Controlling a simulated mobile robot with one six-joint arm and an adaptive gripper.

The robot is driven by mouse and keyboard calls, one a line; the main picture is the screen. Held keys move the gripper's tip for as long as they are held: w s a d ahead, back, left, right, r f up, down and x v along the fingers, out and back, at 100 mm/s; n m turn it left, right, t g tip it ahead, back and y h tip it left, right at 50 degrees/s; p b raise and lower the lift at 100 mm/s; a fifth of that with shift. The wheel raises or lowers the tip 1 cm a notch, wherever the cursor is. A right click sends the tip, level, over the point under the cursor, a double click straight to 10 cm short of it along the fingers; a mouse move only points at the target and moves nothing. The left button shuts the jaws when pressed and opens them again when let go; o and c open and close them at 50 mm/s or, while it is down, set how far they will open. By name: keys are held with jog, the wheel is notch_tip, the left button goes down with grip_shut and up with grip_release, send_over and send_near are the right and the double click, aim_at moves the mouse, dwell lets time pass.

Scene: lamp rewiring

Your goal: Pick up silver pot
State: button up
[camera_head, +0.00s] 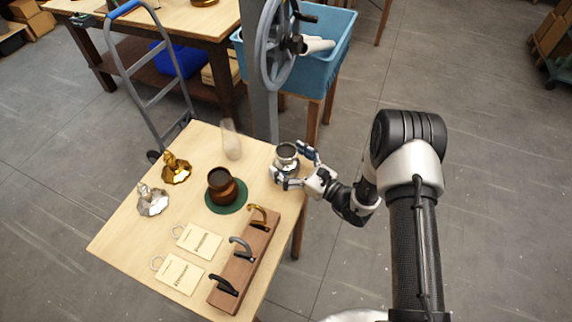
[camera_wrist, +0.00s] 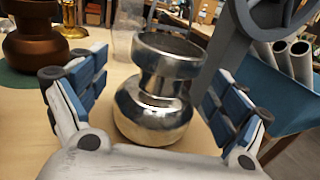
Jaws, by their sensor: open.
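The silver pot (camera_head: 287,155) stands upright at the right back edge of the light wood table, a shiny vessel with a wide rim, narrow neck and round belly. In the wrist view the silver pot (camera_wrist: 158,95) stands between the two spread fingers. My gripper (camera_head: 295,168) reaches in from the right and is open around the pot. In the wrist view my gripper (camera_wrist: 150,100) shows gaps between its blue-padded fingers and the pot. The head view does not show clearly whether any finger touches it.
A copper pot (camera_head: 222,186) sits on a green round mat (camera_head: 240,205) left of the silver pot. A clear glass piece (camera_head: 231,140) stands behind. Gold (camera_head: 176,168) and silver (camera_head: 152,201) ornate pieces, tags (camera_head: 198,241) and a hook board (camera_head: 258,240) occupy the table. A post with a wheel (camera_head: 275,45) rises behind.

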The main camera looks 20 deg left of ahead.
jog(key=shift+w+a, duration=0.2)
jog(key=shift+a, duration=0.15)
jog(key=shift+c, duration=0.2)
jog(key=c, duration=1.3)
